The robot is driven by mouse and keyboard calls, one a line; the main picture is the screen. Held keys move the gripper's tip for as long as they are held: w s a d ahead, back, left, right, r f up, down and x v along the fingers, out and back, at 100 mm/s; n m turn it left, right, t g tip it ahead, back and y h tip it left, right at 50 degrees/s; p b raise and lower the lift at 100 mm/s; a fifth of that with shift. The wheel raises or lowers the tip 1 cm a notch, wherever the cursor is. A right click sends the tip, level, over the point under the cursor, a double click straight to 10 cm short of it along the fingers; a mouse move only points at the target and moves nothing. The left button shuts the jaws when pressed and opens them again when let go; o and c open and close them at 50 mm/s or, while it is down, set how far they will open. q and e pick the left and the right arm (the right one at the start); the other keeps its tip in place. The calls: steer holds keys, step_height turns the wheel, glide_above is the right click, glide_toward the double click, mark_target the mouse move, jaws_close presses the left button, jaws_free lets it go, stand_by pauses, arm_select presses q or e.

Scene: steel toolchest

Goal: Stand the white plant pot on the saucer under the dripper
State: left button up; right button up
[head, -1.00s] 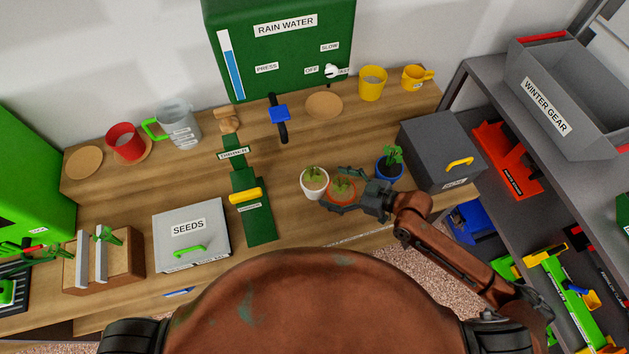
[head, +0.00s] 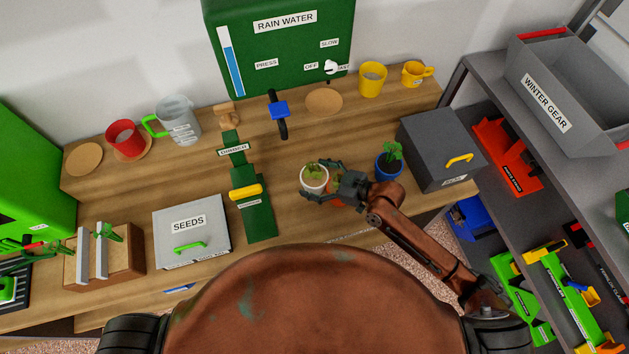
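The white plant pot (head: 314,184) with a small green plant stands upright on the bench. My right gripper (head: 320,179) reaches in from the right, its spread fingers on the far and near sides of the white pot. Whether they touch it I cannot tell. A terracotta pot (head: 337,186) is mostly hidden under this gripper. The round tan saucer (head: 324,102) lies empty on the raised back shelf, below the white knob (head: 331,67) of the green RAIN WATER tank (head: 285,50). My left gripper is not in view.
A blue pot (head: 389,165) with a plant stands right of the gripper, before a grey box (head: 440,150). A blue and black lever (head: 279,110) stands left of the saucer, a yellow cup (head: 371,80) right. A green stand with yellow handle (head: 246,192) is left of the white pot.

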steer(key=c, duration=1.4)
steer(key=shift+r, duration=0.1)
steer(key=shift+c, duration=1.1)
steer(key=shift+r, duration=0.1)
